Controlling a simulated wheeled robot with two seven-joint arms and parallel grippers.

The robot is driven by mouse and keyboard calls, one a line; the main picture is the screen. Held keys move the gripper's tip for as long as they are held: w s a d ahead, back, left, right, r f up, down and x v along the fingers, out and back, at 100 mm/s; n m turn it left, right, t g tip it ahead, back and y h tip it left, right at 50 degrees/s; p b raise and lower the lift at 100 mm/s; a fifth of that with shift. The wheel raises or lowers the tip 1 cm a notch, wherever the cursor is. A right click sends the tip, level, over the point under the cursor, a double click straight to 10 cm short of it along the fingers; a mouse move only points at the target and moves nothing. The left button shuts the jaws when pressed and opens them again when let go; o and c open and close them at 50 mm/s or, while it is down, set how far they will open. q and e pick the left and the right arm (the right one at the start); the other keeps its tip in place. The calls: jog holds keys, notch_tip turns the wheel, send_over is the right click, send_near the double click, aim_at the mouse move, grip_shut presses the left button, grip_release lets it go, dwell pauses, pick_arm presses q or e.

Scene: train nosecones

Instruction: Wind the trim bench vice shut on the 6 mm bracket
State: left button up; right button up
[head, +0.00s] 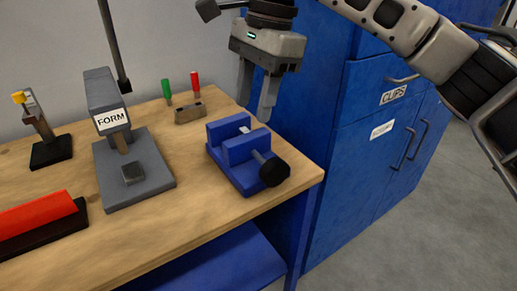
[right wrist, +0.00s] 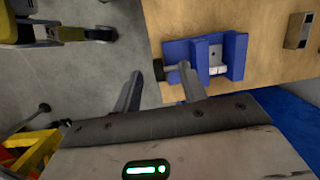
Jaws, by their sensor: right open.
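The blue bench vice (head: 228,166) stands near the right front corner of the wooden bench. Its screw ends in a black knob (head: 274,172) that faces the bench's right front edge. A small pale metal piece (head: 244,129), likely the bracket, shows between the jaws; I cannot tell whether both jaws touch it. My right gripper (head: 255,106) is open and empty, fingers pointing down, appearing above and behind the vice. In the right wrist view the vice (right wrist: 238,55) is beyond the fingertips, with the knob (right wrist: 158,70) between them in the picture. My left gripper is not in view.
A grey press marked FORM (head: 113,122) stands left of the vice. A small block (head: 190,114) and green and red-handled tools (head: 196,85) are behind. A red bar (head: 38,213) lies at left. Blue cabinets (head: 375,130) stand to the right. The bench front is clear.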

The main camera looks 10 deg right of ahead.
aim_at(271, 163)
jog(key=d+f, duration=0.1)
jog(key=f, duration=0.4)
jog(key=d+f+h, duration=0.1)
jog(key=f, duration=0.5)
jog(key=d+f+h+p, duration=0.1)
jog(key=f, duration=0.4)
jog(key=shift+w+f, duration=0.15)
jog(key=shift+m, duration=0.3)
grip_shut()
